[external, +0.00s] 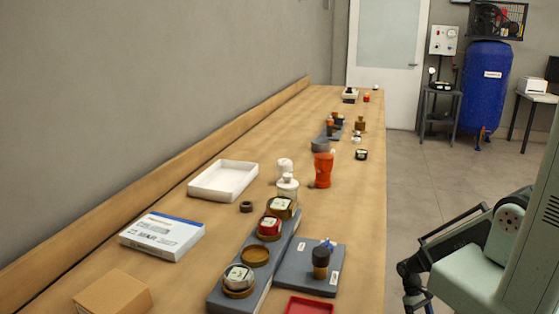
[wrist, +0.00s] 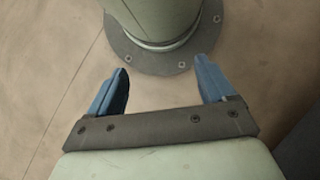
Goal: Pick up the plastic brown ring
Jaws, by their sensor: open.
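A brown ring (external: 255,254) lies flat on the long grey block (external: 226,292) on the bench, between a white-topped round part (external: 238,277) and a red-topped one (external: 269,227). A smaller dark brown ring (external: 246,206) lies on the bare wood left of the block. I cannot tell from the picture which of them is plastic. In the wrist view my gripper (wrist: 163,72) is open, with two blue fingers apart and nothing between them. Neither ring shows in the wrist view. In the external view my arm is at the right, off the bench and apart from both rings.
A white tray (external: 223,181), a white-and-blue box (external: 162,236) and a cardboard box (external: 112,293) are at the left. A grey plate (external: 308,269) bears a dark bottle (external: 320,263). A red tray (external: 310,306) is at the front. An orange-red container (external: 323,170) stands further back.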

